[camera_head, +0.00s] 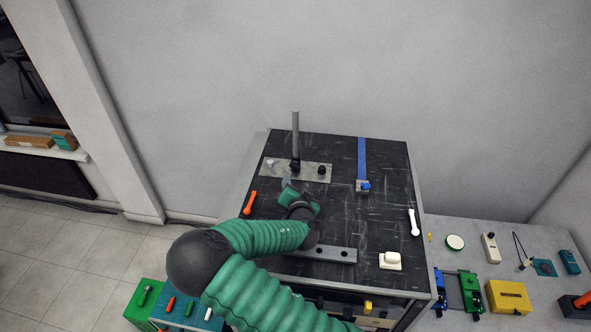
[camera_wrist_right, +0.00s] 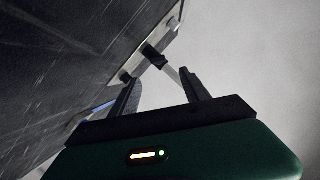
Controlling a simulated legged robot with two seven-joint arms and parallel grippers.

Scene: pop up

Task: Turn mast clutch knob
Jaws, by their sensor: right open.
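A grey upright mast (camera_head: 295,133) stands on a metal plate (camera_head: 310,174) at the back of the black bench top. A black collar or knob (camera_head: 295,164) is at its foot, and a second black knob (camera_head: 322,170) is on the plate to the right. My right gripper (camera_head: 287,184) is in front of the plate, near the mast foot. In the right wrist view its fingers (camera_wrist_right: 159,77) are apart with nothing gripped. The mast (camera_wrist_right: 170,69) and its black foot (camera_wrist_right: 152,55) appear beyond the fingertips. I cannot tell contact. My left gripper is not seen.
An orange handle (camera_head: 250,202) lies left of my right gripper. A blue strip with a blue block (camera_head: 364,185), a white handle (camera_head: 414,222) and a white switch (camera_head: 390,260) are to the right. A metal bar (camera_head: 330,255) is at the front. A side table (camera_head: 470,240) holds several small parts.

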